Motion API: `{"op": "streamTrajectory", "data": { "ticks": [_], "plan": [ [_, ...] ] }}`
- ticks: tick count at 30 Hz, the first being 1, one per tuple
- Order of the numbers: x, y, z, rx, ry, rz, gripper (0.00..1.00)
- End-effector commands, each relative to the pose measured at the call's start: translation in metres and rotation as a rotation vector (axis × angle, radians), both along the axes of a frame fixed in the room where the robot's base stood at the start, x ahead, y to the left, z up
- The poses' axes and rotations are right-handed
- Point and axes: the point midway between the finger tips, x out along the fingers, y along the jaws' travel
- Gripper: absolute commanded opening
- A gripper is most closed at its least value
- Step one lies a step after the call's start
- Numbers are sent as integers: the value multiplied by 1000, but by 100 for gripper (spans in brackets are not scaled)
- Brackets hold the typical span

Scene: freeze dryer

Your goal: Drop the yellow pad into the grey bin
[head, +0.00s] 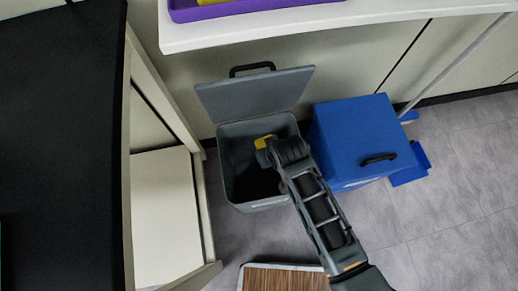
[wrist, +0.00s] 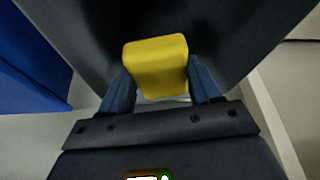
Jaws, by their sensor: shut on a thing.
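The yellow pad (wrist: 155,66) is a small block held between the two fingers of my gripper (wrist: 160,85) in the wrist view. In the head view, the pad (head: 264,141) shows at the tip of my gripper (head: 268,148), over the mouth of the grey bin (head: 237,189). The bin is open, with its grey lid (head: 255,93) raised at the back. The bin's dark inside (wrist: 215,35) lies beyond the pad in the wrist view. My arm hides part of the bin's right side.
A closed blue bin (head: 355,135) with a black handle stands right of the grey bin. A white shelf unit (head: 165,215) stands to the left, near a black counter (head: 60,150). A white worktop (head: 330,22) with a purple tray (head: 250,8) overhangs behind. Grey floor (head: 450,180) is open at right.

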Motion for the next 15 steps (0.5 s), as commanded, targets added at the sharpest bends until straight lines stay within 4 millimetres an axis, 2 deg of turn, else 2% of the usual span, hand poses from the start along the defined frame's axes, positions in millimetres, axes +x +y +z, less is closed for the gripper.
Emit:
{"op": "streamTrajectory", "data": {
  "ticks": [1, 3, 12, 13, 15],
  "plan": [
    [0, 0, -9, 0, -1, 0, 30],
    [0, 0, -13, 0, -1, 0, 30],
    [0, 0, -13, 0, -1, 0, 30],
    [0, 0, -13, 0, 0, 0, 64],
    [0, 0, -13, 0, 0, 0, 70]
  ]
}}
